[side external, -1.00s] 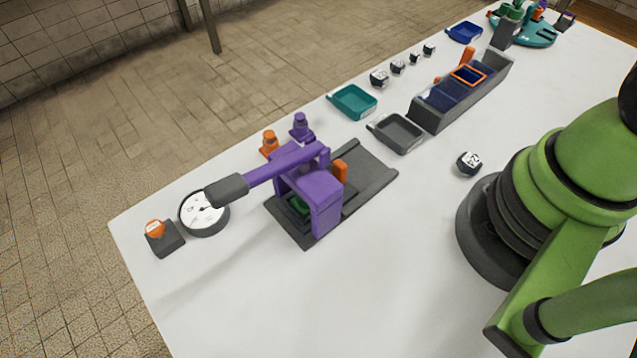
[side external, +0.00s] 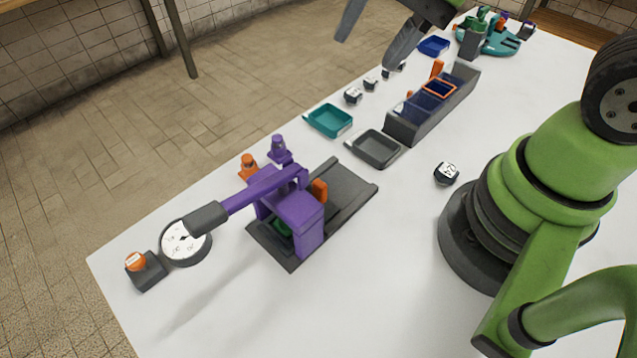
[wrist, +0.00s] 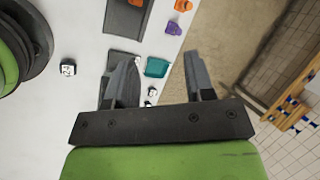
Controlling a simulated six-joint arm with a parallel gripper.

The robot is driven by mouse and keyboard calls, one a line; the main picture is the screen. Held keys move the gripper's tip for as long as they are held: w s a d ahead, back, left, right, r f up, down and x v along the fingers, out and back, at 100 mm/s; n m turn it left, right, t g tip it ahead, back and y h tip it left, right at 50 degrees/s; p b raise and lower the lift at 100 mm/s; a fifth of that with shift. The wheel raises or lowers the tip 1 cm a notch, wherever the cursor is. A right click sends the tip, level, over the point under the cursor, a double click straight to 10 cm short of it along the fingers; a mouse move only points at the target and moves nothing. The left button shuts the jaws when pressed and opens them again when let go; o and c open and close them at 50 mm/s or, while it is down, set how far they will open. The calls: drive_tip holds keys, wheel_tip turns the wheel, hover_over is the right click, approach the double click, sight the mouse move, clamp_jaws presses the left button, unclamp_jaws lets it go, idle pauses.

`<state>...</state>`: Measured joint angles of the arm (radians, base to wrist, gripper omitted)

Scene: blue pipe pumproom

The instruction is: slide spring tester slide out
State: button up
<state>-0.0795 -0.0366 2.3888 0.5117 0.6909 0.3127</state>
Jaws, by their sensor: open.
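The spring tester (side external: 300,215) is a purple frame with a purple lever and dark grip, standing on a dark grey base. An orange upright tab (side external: 319,190), which looks like the slide's handle, stands against the frame's right side, at the start of the empty railed track (side external: 348,187). A green part (side external: 283,228) shows low inside the frame. The slide's body is mostly hidden. My gripper (side external: 367,53) is open and empty, high above the far side of the table, well away from the tester. In the wrist view my gripper (wrist: 160,58) has its fingers apart; an orange piece (wrist: 137,3) shows at the top edge.
A grey tray (side external: 376,148), a teal tray (side external: 329,120) and a long dark bin (side external: 430,110) lie beyond the track. A numbered die (side external: 446,173) sits near my base. The front table is clear.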

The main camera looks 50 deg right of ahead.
sight(322, 181)
drive_tip(key=shift+w+a+f+m+g, duration=0.4)
drive_tip(key=shift+a+f+m, duration=0.7)
drive_tip(key=shift+f, duration=2.45)
drive_tip(key=shift+w+a+f+m+g, duration=0.15)
drive_tip(key=shift+a+f+m+g, duration=0.85)
drive_tip(key=shift+f, duration=2.5)
drive_tip(key=shift+w+a+f+m+g, duration=0.2)
drive_tip(key=shift+a+f+m, duration=0.95)
drive_tip(key=shift+f, duration=2.4)
drive_tip(key=shift+w+d+m, duration=0.1)
drive_tip(key=shift+d+m, duration=0.15)
drive_tip(key=shift+d, duration=0.05)
clamp_jaws()
